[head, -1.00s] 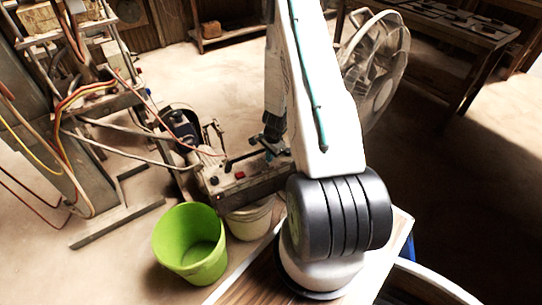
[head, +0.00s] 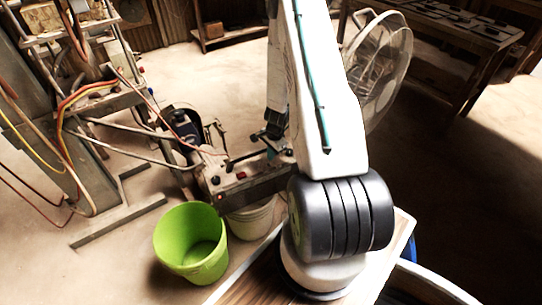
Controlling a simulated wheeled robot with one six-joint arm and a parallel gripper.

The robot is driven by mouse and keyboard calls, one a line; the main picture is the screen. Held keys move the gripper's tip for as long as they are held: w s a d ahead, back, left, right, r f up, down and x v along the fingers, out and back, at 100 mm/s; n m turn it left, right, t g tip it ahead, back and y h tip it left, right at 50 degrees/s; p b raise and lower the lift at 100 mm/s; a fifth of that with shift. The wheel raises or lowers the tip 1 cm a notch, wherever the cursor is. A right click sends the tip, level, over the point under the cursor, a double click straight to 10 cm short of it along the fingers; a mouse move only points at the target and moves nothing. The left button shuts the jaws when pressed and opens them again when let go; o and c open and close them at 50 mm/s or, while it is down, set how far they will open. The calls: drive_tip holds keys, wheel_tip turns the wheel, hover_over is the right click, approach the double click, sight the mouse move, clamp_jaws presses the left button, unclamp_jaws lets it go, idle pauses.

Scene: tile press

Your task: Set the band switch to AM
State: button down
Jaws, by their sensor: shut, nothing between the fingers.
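No band switch or AM marking can be made out in the head view. A worn grey machine box (head: 252,187) with a red button (head: 241,175) and small dark knobs on top stands left of my arm. My gripper (head: 271,144) is small and partly hidden behind my white arm link, above the far right end of that box. It is shut and holds nothing that I can see. Whether it touches the box cannot be told.
A green bucket (head: 191,247) and a pale bucket (head: 250,218) stand by the box. Hoses and cables run to a metal press frame (head: 55,135) at left. A caged fan (head: 376,68) stands behind my arm. A dark table (head: 440,40) is at the back right.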

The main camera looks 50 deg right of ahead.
drive_tip(key=w+a+r, duration=0.1)
drive_tip(key=a+r, duration=0.5)
drive_tip(key=r, duration=0.1)
drive_tip(key=shift+w+a, duration=0.3)
drive_tip(key=shift+a, duration=0.05)
drive_tip(key=shift+a, duration=0.1)
drive_tip(key=s+a+r+n, duration=0.6)
drive_tip(key=s+a+r, duration=0.1)
drive_tip(key=r, duration=0.6)
drive_tip(key=s+a+r+n, duration=0.7)
drive_tip(key=s+a+r, duration=0.1)
drive_tip(key=r, duration=0.6)
drive_tip(key=s+a+r+n, duration=0.6)
drive_tip(key=s+a+r, duration=0.2)
drive_tip(key=r, duration=0.6)
drive_tip(key=shift+a+r+n+h, duration=0.2)
drive_tip(key=shift+a+n+h, duration=0.2)
drive_tip(key=shift+a, duration=0.15)
